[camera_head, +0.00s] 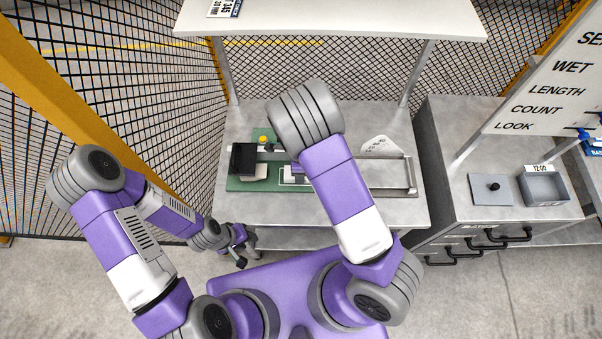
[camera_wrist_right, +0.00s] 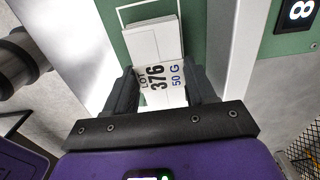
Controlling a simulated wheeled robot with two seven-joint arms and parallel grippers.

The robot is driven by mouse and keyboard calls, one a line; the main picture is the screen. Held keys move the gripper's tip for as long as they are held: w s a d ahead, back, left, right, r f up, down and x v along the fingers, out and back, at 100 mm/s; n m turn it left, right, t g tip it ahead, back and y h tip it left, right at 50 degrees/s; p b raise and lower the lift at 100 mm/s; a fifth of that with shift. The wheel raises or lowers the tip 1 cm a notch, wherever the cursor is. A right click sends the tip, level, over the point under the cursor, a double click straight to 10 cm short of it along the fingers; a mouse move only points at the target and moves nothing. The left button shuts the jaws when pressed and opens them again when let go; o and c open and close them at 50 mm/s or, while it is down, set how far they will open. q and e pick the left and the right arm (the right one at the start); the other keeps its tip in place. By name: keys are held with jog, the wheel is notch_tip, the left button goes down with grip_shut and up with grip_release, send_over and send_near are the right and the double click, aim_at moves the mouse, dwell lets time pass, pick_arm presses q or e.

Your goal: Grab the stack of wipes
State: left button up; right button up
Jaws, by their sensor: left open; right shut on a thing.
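The stack of wipes (camera_wrist_right: 152,38) is a white block on a green surface in the right wrist view, inside a thin white outline. A white label reading "LOT 376 50 G" (camera_wrist_right: 161,80) is at its near end. My right gripper (camera_wrist_right: 164,90) has one dark finger on each side of this labelled end and is shut on it. In the head view my right forearm hides most of this gripper and the stack. My left gripper (camera_head: 238,247) is open and empty, low at the bench's front left.
The grey bench (camera_head: 330,207) carries a green board (camera_head: 240,185) with a black box (camera_head: 243,158) and a yellow knob (camera_head: 263,139). A metal rail (camera_head: 411,178) lies at right. A side cabinet (camera_head: 515,215) holds a grey bin (camera_head: 544,187). Mesh fencing stands at left and behind.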

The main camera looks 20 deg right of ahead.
jog(key=shift+c, duration=0.9)
